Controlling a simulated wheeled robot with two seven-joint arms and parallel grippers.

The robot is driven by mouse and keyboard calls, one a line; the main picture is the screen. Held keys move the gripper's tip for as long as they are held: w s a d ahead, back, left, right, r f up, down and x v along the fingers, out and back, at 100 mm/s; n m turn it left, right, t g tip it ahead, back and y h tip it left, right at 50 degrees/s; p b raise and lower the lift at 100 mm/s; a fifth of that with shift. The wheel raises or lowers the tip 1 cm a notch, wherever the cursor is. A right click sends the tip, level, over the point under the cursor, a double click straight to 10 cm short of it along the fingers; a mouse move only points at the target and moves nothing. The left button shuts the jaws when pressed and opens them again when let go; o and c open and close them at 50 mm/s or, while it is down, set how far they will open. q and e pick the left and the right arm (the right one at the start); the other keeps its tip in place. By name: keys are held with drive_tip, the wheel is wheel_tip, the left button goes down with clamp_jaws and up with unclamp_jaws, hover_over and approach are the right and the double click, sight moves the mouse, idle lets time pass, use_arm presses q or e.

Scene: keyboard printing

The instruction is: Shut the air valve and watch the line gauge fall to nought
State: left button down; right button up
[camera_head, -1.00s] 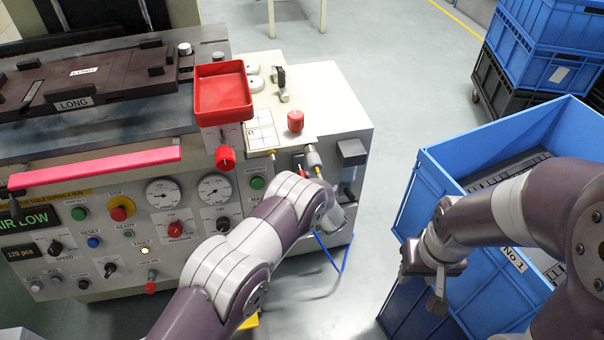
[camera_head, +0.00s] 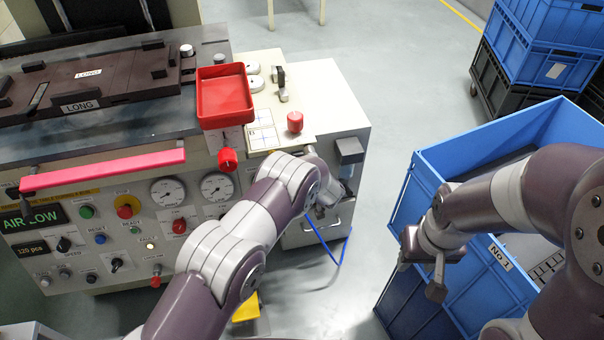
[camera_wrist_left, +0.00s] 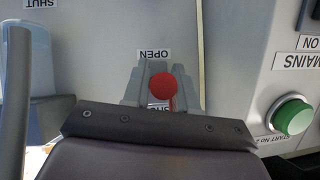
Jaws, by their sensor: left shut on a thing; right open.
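The air valve's red handle (camera_wrist_left: 163,86) sits below an upside-down OPEN label (camera_wrist_left: 153,54) in the left wrist view; an upside-down SHUT label (camera_wrist_left: 42,4) is at the top left corner. My left gripper (camera_wrist_left: 162,92) is shut on the red handle, its grey fingers on either side. In the head view my left arm hides the valve at the machine's right front. Two round gauges, left (camera_head: 168,191) and right (camera_head: 217,187), are on the panel; their needles are too small to read. My right gripper (camera_head: 428,268) is open and empty beside the blue crate.
A blue crate (camera_head: 425,180) stands at the right. A blue hose (camera_head: 340,252) hangs below my left wrist.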

use_arm(q)
drive_tip(key=c, duration=1)
unclamp_jaws()
drive_tip(key=shift+o, duration=0.2)
drive_tip(key=shift+s+d+r, duration=0.15)
drive_tip(key=shift+s+r, duration=0.1)
drive_tip(key=shift+r, duration=0.05)
drive_tip(key=s+d+r+p, duration=0.1)
drive_tip(key=s+d, duration=0.2)
drive_tip(key=s, duration=0.4)
drive_tip(key=s+d+r+p, duration=0.1)
drive_tip(key=s+d, duration=0.2)
drive_tip(key=s, duration=0.4)
drive_tip(key=shift+d+r+p, duration=0.15)
drive_tip(key=shift+d+p, duration=0.2)
drive_tip(key=shift+d, duration=0.05)
